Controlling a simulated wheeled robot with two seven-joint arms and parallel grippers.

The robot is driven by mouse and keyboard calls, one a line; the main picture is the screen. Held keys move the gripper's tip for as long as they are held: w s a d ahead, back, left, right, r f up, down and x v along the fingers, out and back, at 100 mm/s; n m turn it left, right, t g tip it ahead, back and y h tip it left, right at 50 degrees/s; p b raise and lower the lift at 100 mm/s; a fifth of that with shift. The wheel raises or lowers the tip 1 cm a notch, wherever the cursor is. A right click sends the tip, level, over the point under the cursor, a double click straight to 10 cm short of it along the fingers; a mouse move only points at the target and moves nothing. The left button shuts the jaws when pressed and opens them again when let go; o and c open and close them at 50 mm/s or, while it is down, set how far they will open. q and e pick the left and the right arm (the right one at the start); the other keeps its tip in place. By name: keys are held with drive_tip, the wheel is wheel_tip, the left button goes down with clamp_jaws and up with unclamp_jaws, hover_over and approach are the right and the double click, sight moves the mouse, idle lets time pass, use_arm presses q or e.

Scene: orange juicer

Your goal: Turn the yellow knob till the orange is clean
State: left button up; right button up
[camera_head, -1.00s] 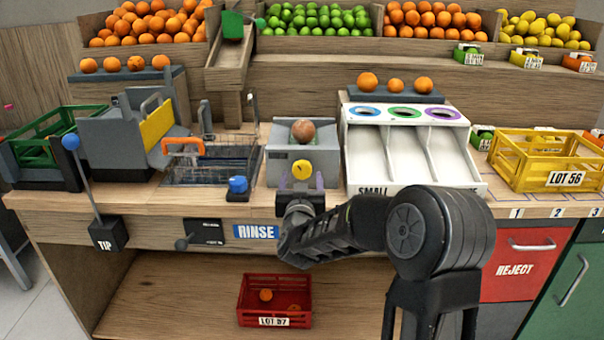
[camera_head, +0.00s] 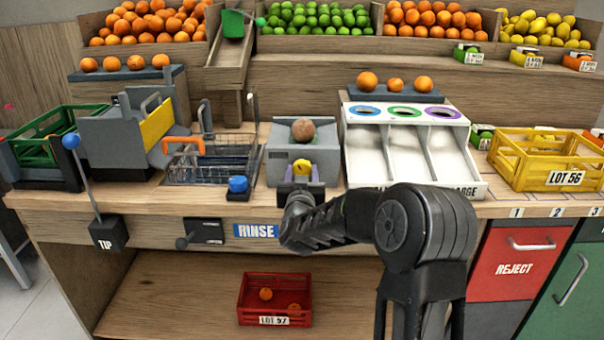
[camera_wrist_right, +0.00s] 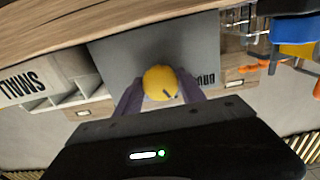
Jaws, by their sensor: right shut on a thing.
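The yellow knob (camera_head: 302,168) is on the front of a grey box-shaped machine (camera_head: 276,172). A brownish, dull orange (camera_head: 302,130) rests in the top of that machine. My right gripper (camera_head: 302,178) is at the machine's front and is shut on the yellow knob. In the right wrist view the knob (camera_wrist_right: 160,83) sits between the two purple fingers (camera_wrist_right: 160,95), one on each side. The orange is not visible in the wrist view. My left gripper is not in view.
A wire basket with an orange handle (camera_head: 184,144) and a blue button (camera_head: 238,185) are left of the machine. A white sorting chute (camera_head: 404,150) stands close on its right. A red crate (camera_head: 274,318) holds oranges on the lower shelf.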

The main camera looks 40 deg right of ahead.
drive_tip(key=c, duration=0.5)
drive_tip(key=shift+c, duration=0.2)
drive_tip(key=m+b, duration=0.2)
drive_tip(key=b, duration=0.1)
drive_tip(key=shift+f, duration=0.2)
drive_tip(key=m+b, duration=0.6)
drive_tip(key=shift+a+b, duration=0.1)
drive_tip(key=shift+b, duration=0.25)
drive_tip(key=m+b, duration=0.3)
drive_tip(key=shift+w+r, duration=0.1)
drive_tip(key=shift+r, duration=0.05)
drive_tip(key=shift+r+m+b, duration=0.1)
drive_tip(key=shift+m+b, duration=0.25)
drive_tip(key=shift+m, duration=0.35)
